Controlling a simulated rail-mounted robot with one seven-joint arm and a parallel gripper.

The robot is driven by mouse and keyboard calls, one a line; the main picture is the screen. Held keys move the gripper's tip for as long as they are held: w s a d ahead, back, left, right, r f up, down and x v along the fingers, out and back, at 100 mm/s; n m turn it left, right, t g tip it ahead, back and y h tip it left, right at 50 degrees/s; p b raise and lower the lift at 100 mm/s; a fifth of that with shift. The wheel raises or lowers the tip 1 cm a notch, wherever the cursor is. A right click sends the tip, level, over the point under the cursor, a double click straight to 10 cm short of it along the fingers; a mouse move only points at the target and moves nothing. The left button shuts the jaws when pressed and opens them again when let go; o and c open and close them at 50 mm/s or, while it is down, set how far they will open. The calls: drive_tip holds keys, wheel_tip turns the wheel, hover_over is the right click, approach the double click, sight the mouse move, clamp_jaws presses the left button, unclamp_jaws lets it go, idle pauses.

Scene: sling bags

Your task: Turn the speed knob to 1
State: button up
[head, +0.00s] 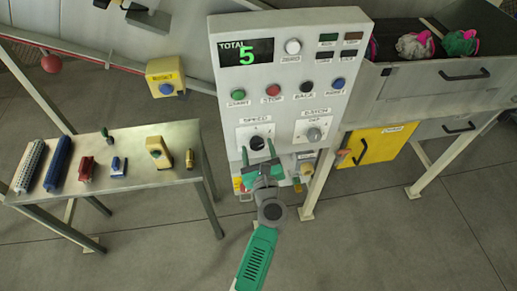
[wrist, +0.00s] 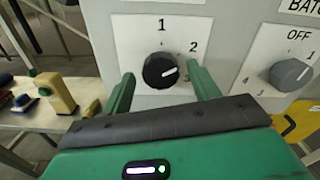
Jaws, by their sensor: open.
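The speed knob (wrist: 160,71) is a round black knob on a white plate (wrist: 142,28) marked 1 at the top, 2 at upper right and 3 at lower right. Its white pointer line points right and slightly up, between the 2 and the 3. In the head view the speed knob (head: 257,142) sits on the left of the grey control panel (head: 222,90). My gripper (wrist: 163,84) is open, with one green finger on each side of the knob and visible gaps between. In the head view my gripper (head: 258,151) is just below and in front of the knob.
A grey batch knob (wrist: 291,74), marked OFF at the top, is to the right. Several push buttons and a display (head: 246,52) reading 5 are above. A metal table (head: 130,183) with small devices stands at left, and a yellow panel (head: 374,145) at right.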

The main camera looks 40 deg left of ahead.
drive_tip(key=shift+w+a, duration=0.25)
drive_tip(key=shift+a, duration=0.05)
drive_tip(key=c, duration=1)
drive_tip(key=shift+o, duration=0.2)
